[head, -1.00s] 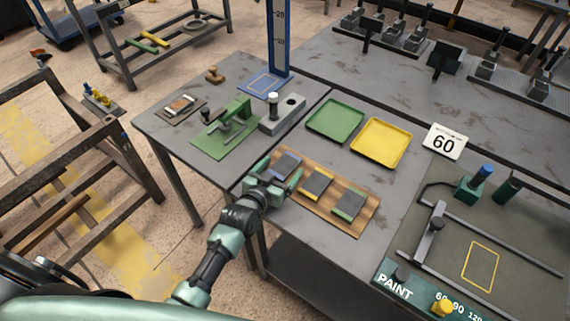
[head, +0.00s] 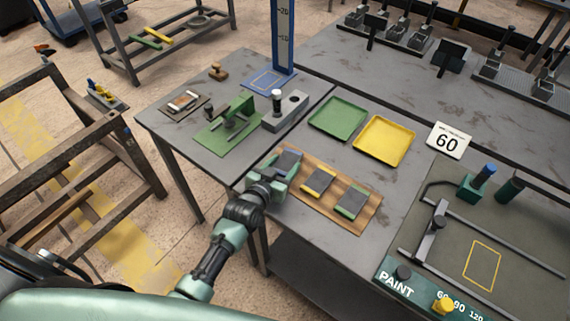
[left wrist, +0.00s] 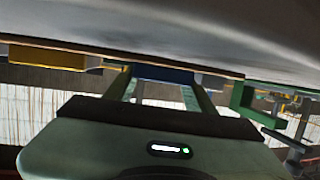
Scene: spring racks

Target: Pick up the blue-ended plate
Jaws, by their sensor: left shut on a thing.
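The blue-ended plate (head: 289,160) is a dark flat plate at the left end of the wooden board (head: 329,212). My left gripper (head: 284,172) is shut on its near, blue end. In the left wrist view the blue end (left wrist: 162,75) shows between the two fingers (left wrist: 158,88). I cannot tell whether the plate is clear of the board. The yellow-ended plate (head: 319,180) and the green-ended plate (head: 351,201) lie on the board to the right. My right gripper is not in view.
A green tray (head: 338,118) and a yellow tray (head: 385,141) stand behind the board. A green lever tool (head: 232,124) and a grey block (head: 286,112) stand to the left.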

